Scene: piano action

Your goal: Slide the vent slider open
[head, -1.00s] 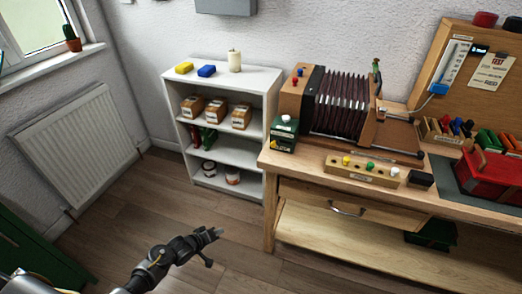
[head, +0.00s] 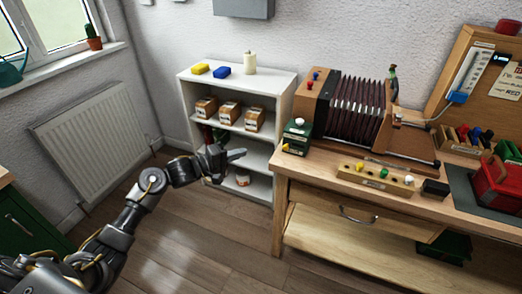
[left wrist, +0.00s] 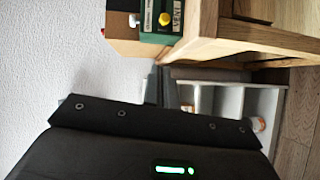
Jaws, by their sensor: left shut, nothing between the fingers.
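I cannot tell for certain which part is the vent slider. A small green box (head: 297,132) with a white knob on top and a yellow knob (head: 286,147) low on its front stands at the left end of the workbench. The box also shows at the top of the left wrist view (left wrist: 152,37), with its yellow knob (left wrist: 165,18). My left gripper (head: 238,154) is shut and empty, left of the bench end and in front of the shelf, apart from the box. My right gripper is out of view.
A wooden block (head: 375,178) with coloured knobs lies near the front edge. A white shelf (head: 262,80) stands behind my left gripper. The floor before the bench is clear.

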